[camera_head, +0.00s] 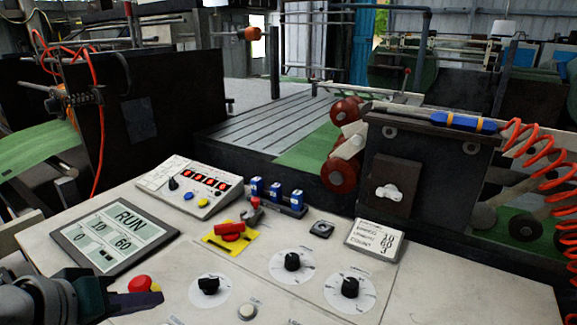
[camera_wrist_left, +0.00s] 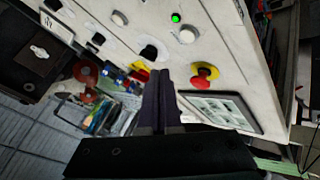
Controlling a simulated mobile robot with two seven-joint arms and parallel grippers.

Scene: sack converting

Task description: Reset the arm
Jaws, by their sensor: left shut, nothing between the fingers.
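My left gripper (camera_head: 140,301) is at the lower left of the head view, low over the near left part of the control panel (camera_head: 260,262). Its fingers are shut and empty, beside the red emergency button (camera_head: 140,284) and in front of the display reading RUN, 10, 60 and 0 (camera_head: 115,232). In the left wrist view the closed fingers (camera_wrist_left: 160,98) point up the picture toward the panel. The emergency button (camera_wrist_left: 204,73) on its yellow base and the display (camera_wrist_left: 218,108) lie to their right there. My right gripper is in neither view.
The panel carries black knobs (camera_head: 292,262), a red handle on a yellow plate (camera_head: 229,233), blue switches (camera_head: 275,193) and a box with red digits (camera_head: 190,187). Beyond it stand dark machine housings (camera_head: 150,120), red rollers (camera_head: 340,174) and a coiled orange hose (camera_head: 540,150).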

